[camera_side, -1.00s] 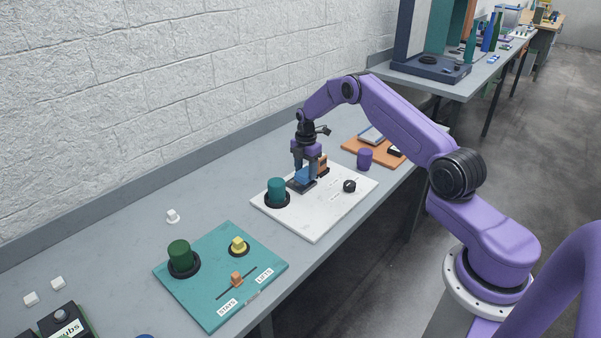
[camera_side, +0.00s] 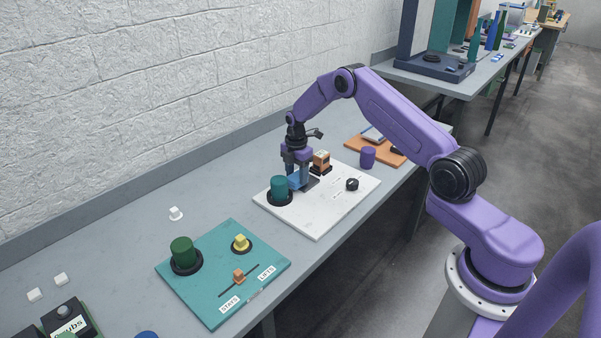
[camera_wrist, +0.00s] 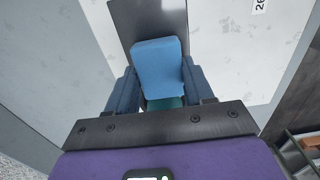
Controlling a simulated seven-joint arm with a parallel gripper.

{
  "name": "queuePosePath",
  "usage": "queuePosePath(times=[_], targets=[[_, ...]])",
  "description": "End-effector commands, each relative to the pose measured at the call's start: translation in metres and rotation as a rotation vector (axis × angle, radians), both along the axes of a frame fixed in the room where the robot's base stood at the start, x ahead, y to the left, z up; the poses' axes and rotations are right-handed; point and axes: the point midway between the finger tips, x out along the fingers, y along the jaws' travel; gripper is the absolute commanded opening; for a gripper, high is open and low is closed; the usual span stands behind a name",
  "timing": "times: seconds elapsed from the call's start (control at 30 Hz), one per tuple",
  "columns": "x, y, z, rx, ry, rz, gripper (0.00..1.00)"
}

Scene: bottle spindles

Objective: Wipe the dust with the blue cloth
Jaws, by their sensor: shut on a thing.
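My gripper (camera_side: 297,178) is over the white board (camera_side: 328,208) in the side view, right behind the teal cylinder (camera_side: 279,187). It is shut on the blue cloth (camera_side: 294,181), a small folded pad. In the wrist view the blue cloth (camera_wrist: 158,68) sits between the two fingers, with a dark flat plate (camera_wrist: 148,14) beyond it. A bit of teal shows below the cloth there. Faint grey specks, perhaps dust, mark the white board (camera_wrist: 225,50) in the wrist view. I cannot tell whether the cloth touches the board.
An orange-and-black block (camera_side: 321,160) and a black knob (camera_side: 352,184) stand on the white board. A purple cup (camera_side: 368,157) is to its right, near an orange board (camera_side: 372,150). A teal board (camera_side: 205,300) with a green cylinder (camera_side: 182,251) lies front left. Bare table separates the boards.

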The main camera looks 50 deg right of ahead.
Motion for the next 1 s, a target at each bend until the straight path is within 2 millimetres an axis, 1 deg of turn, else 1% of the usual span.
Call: queuePosePath(times=[0.03, 0.17, 0.6, 0.77, 1.0], targets=[[0.002, 0.000, 0.017, -0.002, -0.009, 0.001, 0.23], [0.001, 0.000, 0.026, -0.001, -0.005, 0.001, 0.23], [0.001, -0.001, 0.065, -0.002, -0.005, 0.000, 0.23], [0.001, -0.001, 0.074, -0.002, -0.005, 0.000, 0.23], [0.001, -0.001, 0.075, -0.002, -0.004, 0.000, 0.23]])
